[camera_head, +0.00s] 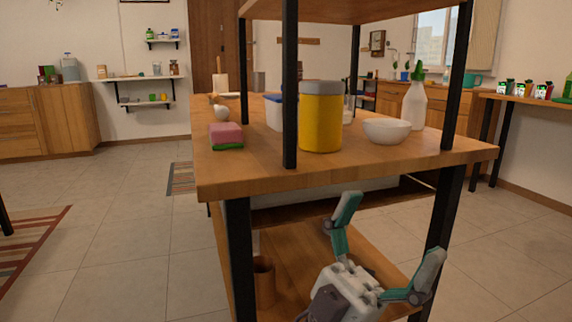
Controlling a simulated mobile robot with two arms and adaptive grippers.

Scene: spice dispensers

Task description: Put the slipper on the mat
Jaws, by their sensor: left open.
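No slipper shows in the head view. A striped mat (30,245) in red, beige and grey lies on the tiled floor at the far left, cut by the picture edge. A second striped mat (182,178) lies on the floor farther back, partly hidden behind the wooden island. My left gripper (389,235) is at the lower right, in front of the island's lower shelf. Its teal and grey fingers are spread wide, with nothing between them. My right gripper is out of view.
The wooden island (245,180) with black posts stands close ahead. The floor at left is mostly clear.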

